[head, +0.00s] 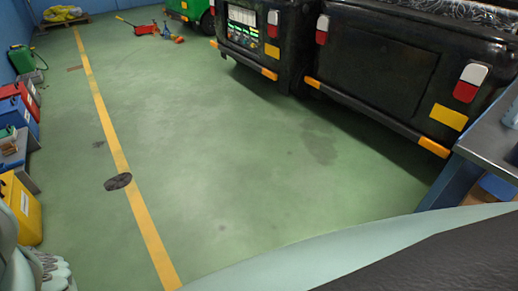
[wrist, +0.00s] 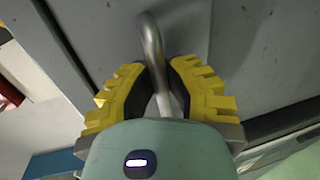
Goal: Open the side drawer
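A bent, bare-metal handle (wrist: 152,45) stands out from a grey panel (wrist: 245,45) in the wrist view, which looks like the drawer front. My gripper (wrist: 160,72), with yellow ribbed fingers and black pads, is around the handle, one finger on each side. The pads are drawn in close to the bar and appear shut on it. The lower part of the handle is hidden behind my gripper's body. A dark gap or edge runs beside the panel at the lower right. I cannot make out the drawer or my gripper in the head view.
A metal-topped bench (head: 490,150) stands at the right edge. Dark rickshaws (head: 380,70) line the back right. Colored cases (head: 22,205) stand along the left wall, and a red jack (head: 146,29) lies at the back. The green floor (head: 235,150) between is clear.

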